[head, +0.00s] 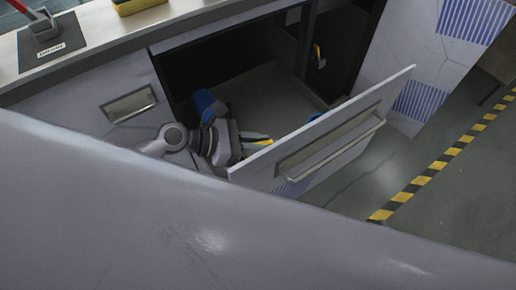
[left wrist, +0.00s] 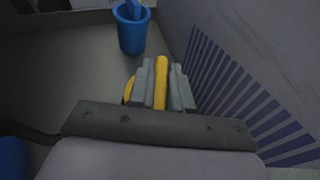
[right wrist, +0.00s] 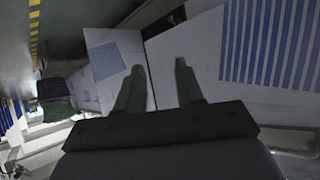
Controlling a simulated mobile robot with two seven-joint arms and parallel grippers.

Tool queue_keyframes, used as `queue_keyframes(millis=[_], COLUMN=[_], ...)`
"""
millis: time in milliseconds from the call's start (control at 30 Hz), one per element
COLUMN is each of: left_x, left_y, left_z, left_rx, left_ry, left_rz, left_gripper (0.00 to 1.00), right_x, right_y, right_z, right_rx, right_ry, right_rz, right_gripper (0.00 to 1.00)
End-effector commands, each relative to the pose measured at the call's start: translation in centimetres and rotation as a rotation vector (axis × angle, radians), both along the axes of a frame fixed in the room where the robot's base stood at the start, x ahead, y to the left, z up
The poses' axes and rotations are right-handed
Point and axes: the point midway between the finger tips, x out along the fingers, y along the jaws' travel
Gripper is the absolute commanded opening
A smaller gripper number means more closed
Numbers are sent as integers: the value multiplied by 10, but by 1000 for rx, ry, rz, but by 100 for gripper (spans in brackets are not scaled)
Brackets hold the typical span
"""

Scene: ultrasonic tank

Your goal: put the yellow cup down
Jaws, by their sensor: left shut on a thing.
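The yellow cup (left wrist: 161,84) shows as a yellow strip between the fingers of my left gripper (left wrist: 162,70), with more yellow at their left side. My left gripper (head: 254,139) is shut on it inside the open drawer, close to the drawer front. In the head view the yellow cup (head: 263,142) is only a small patch by the fingertips; the fingers hide most of it. I cannot tell whether it touches the drawer floor. My right gripper (right wrist: 158,82) is open and empty, away from the drawer.
A blue cup (left wrist: 132,32) with a blue thing in it stands in the drawer ahead of my left gripper. Another blue thing (head: 205,104) is at the drawer's left. The drawer front (head: 330,135) rises beside the gripper. The drawer floor (head: 265,95) behind is largely clear.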

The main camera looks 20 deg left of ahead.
Motion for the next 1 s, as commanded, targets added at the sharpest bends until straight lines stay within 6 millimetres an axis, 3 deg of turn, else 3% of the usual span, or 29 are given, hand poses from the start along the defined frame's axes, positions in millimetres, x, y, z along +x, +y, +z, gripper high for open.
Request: queue_keyframes(millis=[67, 200, 433, 467, 533, 900, 1000], left_x=[0, 0, 0, 0, 0, 0, -5], left_y=[0, 0, 0, 0, 0, 0, 11], left_z=[-13, -11, -15, -15, -14, -9, -6], left_rx=[-1, 0, 0, 1, 1, 1, 3], left_ry=[0, -2, -2, -1, -1, -3, 0], left_rz=[0, 1, 1, 1, 1, 0, 1], left_gripper=[0, 0, 0, 22, 44, 44, 44], right_x=[1, 3, 3, 3, 3, 3, 3], right_y=[4, 9, 8, 8, 8, 4, 2], right_z=[-1, 8, 8, 8, 8, 6, 7], right_rx=[2, 7, 8, 8, 6, -2, -4], right_ry=[-9, -22, -25, -25, -25, -19, -15], right_rz=[11, 19, 19, 19, 18, 14, 12], right_gripper=[37, 37, 37, 37, 37, 37, 37])
